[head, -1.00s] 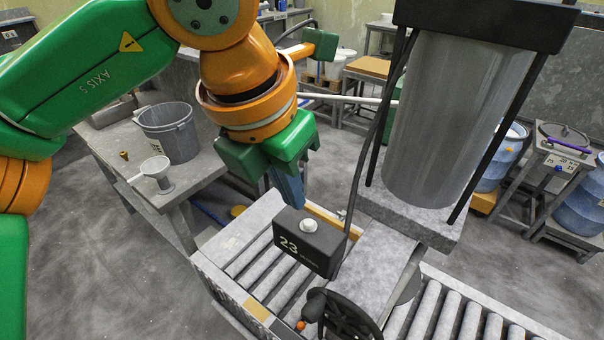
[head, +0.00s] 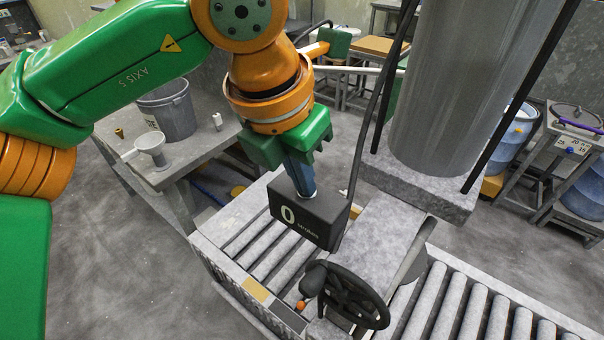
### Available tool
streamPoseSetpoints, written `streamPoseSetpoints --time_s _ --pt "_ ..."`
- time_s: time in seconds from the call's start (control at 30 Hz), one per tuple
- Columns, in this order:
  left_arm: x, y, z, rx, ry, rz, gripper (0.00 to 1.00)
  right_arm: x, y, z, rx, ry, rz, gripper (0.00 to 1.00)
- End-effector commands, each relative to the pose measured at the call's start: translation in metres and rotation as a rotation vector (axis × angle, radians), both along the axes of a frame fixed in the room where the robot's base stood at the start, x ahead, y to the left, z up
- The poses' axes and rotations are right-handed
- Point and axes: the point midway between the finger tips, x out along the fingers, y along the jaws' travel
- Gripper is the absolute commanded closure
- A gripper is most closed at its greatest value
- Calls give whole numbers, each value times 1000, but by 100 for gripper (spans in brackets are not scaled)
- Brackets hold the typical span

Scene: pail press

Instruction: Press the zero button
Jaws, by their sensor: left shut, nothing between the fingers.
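The black counter box (head: 325,222) sits above the roller conveyor, beside the press. Its face reads 0 with a smaller word beside it. The white zero button (head: 308,196) on its top is mostly hidden, with only a sliver showing under the fingertips. My left gripper (head: 304,188) is shut and empty, pointing down, its blue-grey fingers on or just over the button. My right gripper is not in view.
The grey press cylinder (head: 447,90) stands right of the box, with a black handwheel (head: 352,296) in front. A black cable (head: 371,115) rises close beside my gripper. A grey pail (head: 170,112) and a white funnel (head: 152,148) are on the left bench.

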Motion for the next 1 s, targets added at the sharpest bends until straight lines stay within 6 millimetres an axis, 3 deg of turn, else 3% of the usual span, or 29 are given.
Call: streamPoseSetpoints --time_s 0.57,1.0 --pt "0 0 4 0 0 0 100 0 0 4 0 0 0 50" --pt "0 0 60 0 0 0 100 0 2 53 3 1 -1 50"
